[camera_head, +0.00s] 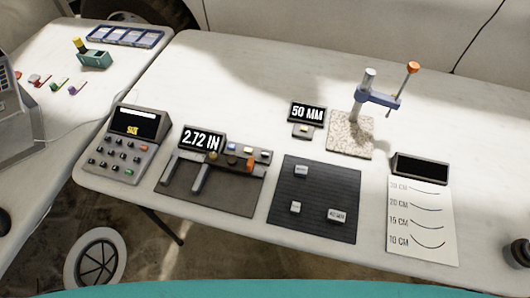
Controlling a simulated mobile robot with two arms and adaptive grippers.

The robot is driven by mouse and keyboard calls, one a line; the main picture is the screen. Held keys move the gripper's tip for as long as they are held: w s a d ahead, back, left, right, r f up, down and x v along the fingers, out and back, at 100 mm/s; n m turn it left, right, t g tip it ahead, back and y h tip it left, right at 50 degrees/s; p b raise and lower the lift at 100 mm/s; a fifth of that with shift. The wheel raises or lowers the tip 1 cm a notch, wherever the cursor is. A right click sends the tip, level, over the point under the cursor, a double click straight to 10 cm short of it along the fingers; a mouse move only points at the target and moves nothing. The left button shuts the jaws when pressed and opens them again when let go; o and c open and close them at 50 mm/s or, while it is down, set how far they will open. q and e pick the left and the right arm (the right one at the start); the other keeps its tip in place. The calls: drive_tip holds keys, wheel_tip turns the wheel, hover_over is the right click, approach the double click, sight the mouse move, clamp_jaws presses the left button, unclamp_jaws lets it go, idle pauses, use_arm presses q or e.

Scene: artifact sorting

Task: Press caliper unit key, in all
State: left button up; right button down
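The caliper unit (232,199) lies on a dark base on the white table (250,75). Its display (202,139) reads "2.72 IN". Grey jaws (199,179) project toward the near edge. A row of small keys (248,153) sits to the right of the display, in blue, white and yellow tones. An orange part (251,164) is just below them. Key labels are too small to read. Neither of my grippers shows in the head view.
A keypad device (122,155) stands left of the caliper. To its right are a "50 MM" display (307,113), a dark mat (318,183) with small labelled blocks, a clamp stand (368,95) on a speckled block, and a marked sheet (422,220). Another table (40,115) is at left.

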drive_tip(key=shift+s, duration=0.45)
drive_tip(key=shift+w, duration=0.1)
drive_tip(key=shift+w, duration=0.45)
